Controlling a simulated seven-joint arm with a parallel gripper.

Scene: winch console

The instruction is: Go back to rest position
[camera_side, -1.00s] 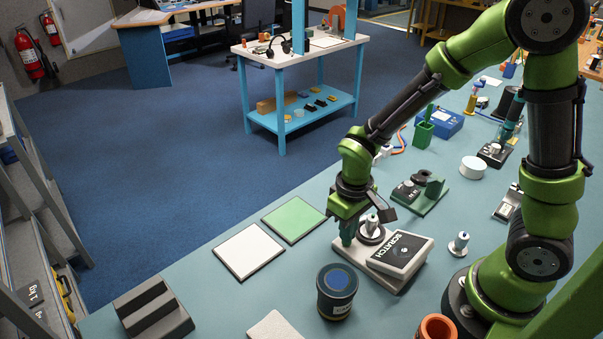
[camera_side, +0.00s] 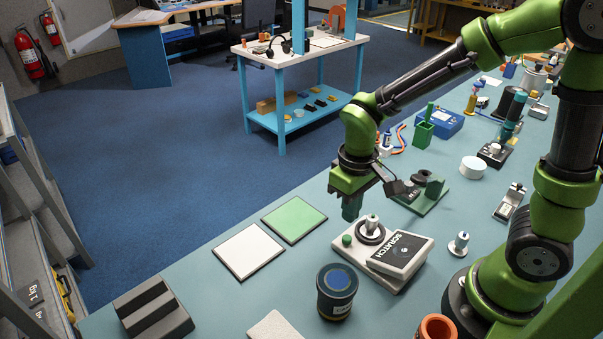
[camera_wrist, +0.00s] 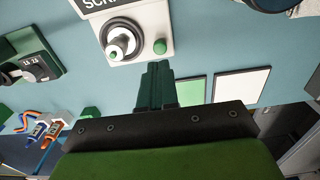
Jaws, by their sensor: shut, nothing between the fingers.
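My gripper (camera_side: 351,207) is shut and empty. In the side view it hangs in the air above the back edge of the winch console (camera_side: 388,271), apart from it. The console is a light box with a black plate marked SCRATCH, a silver knob on a dark round dial (camera_side: 371,229) and a green button (camera_side: 347,240). In the wrist view my shut fingers (camera_wrist: 157,72) point toward the console, with the green button (camera_wrist: 160,46) and the knob (camera_wrist: 119,42) just beyond the tips.
A green tile (camera_side: 293,219) and a white tile (camera_side: 248,251) lie left of the console. A dark jar (camera_side: 336,292) stands in front. A green-based device (camera_side: 420,191) stands behind to the right. A small silver knob (camera_side: 459,243) stands right. The air above the console is free.

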